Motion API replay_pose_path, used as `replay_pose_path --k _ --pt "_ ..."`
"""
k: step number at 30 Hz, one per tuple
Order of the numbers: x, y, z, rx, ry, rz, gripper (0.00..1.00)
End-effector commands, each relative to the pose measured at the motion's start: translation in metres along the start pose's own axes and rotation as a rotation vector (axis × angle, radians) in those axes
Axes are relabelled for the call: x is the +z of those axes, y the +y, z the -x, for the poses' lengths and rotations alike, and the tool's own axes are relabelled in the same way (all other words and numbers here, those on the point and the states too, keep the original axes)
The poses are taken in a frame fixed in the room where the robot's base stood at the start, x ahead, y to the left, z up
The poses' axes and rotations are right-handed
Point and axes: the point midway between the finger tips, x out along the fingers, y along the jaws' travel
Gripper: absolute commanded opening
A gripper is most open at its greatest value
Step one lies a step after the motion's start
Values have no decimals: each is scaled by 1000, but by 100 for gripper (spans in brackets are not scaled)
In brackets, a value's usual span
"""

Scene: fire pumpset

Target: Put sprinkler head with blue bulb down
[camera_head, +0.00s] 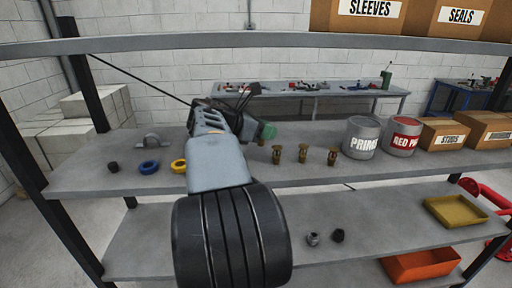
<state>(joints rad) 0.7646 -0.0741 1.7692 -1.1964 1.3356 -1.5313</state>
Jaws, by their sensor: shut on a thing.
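My gripper (246,122) is over the middle shelf, left of a row of brass sprinkler heads. It is shut, and its fingers and the sprinkler head in them are largely hidden behind my own arm. Three brass sprinkler heads stand upright on the shelf to its right: one nearest the gripper (277,154), one in the middle (303,153) and one at the right (332,157). Their bulb colours are too small to tell. The middle shelf (390,167) is grey.
A green rounded thing (267,131) shows beside the gripper. Paint cans (361,138) (404,137) and a STUDS box (444,134) stand right of the heads. A blue ring (149,167) and a yellow ring (179,166) lie left. The upper shelf edge (300,41) runs above.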

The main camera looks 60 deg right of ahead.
Motion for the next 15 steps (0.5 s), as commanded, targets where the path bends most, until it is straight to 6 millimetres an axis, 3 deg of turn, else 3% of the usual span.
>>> replay_pose_path --k 6,15 --pt "-34 26 -6 1 1 5 8" --pt "-51 40 -9 3 1 3 8"
